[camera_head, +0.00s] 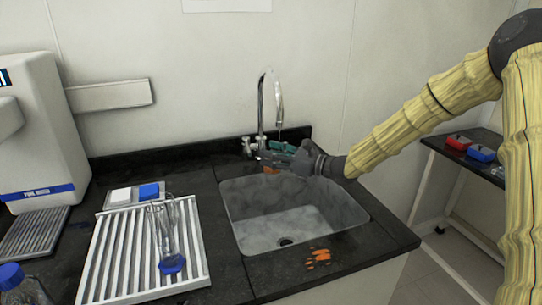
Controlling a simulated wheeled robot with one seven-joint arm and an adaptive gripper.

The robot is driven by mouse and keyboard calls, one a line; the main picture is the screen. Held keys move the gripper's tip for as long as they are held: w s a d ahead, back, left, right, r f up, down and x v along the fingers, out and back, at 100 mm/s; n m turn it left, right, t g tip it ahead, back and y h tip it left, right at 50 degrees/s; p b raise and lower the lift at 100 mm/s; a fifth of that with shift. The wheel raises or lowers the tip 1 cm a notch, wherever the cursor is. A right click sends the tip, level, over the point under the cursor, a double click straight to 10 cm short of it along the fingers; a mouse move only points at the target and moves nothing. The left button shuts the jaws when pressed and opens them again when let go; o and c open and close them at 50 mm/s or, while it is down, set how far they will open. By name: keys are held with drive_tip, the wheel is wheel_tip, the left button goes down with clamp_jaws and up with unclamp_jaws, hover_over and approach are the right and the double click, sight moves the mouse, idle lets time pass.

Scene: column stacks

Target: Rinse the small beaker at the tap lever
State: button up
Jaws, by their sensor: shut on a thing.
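The tap (262,110) stands behind the sink (250,225), its curved spout pointing down. The tap lever (248,146) is at the left of its base. My gripper (270,156) reaches in from the right, just below the spout and close to the lever. Its fingers are shut on a small, greyish, glassy thing that seems to be the small beaker. Its outline is unclear against the tap and the dark counter. I cannot tell whether it touches the lever or whether water runs.
A white slatted rack (112,262) with clear glassware on a blue foot (171,263) stands left of the sink. A white dispenser (38,130) and a blue-capped bottle (14,277) are farther left. Orange stains (318,257) mark the front rim. The basin is empty.

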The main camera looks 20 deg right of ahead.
drive_tip(key=shift+s+d, duration=0.1)
idle(0.6)
drive_tip(key=shift+s+d, duration=0.25)
drive_tip(key=shift+s, duration=0.15)
drive_tip(key=shift+w+a, duration=0.25)
drive_tip(key=shift+w, duration=0.15)
idle(0.7)
drive_tip(key=shift+s+d, duration=0.25)
drive_tip(key=shift+s, duration=0.05)
drive_tip(key=shift+s, duration=0.1)
drive_tip(key=s+a+b, duration=0.3)
drive_tip(key=s+a, duration=0.1)
drive_tip(key=a, duration=0.2)
drive_tip(key=shift+s+a, duration=0.25)
drive_tip(key=shift+s, duration=0.1)
idle(0.8)
idle(1.2)
